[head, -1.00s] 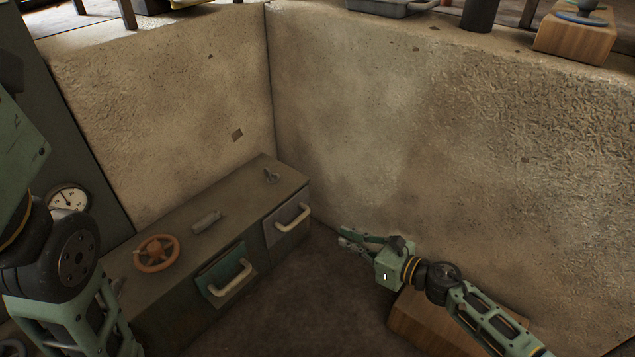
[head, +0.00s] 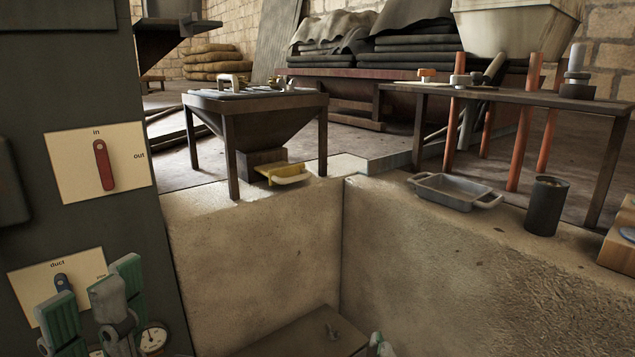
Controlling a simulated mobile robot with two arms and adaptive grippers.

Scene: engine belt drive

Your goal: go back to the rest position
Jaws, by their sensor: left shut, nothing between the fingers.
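My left gripper (head: 98,302) shows at the lower left, with green and grey finger parts pointing up. Only a small tip of my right gripper (head: 379,347) shows at the bottom edge, close to the low dark bench (head: 290,340). Its fingers are mostly out of view.
A red lever (head: 104,165) stands upright on the "in/out" plate (head: 70,169). A gauge (head: 153,339) is beside the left gripper. A low wall (head: 450,250) forms a corner ahead. A grey tray (head: 455,192) and dark cup (head: 546,205) stand on its ledge.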

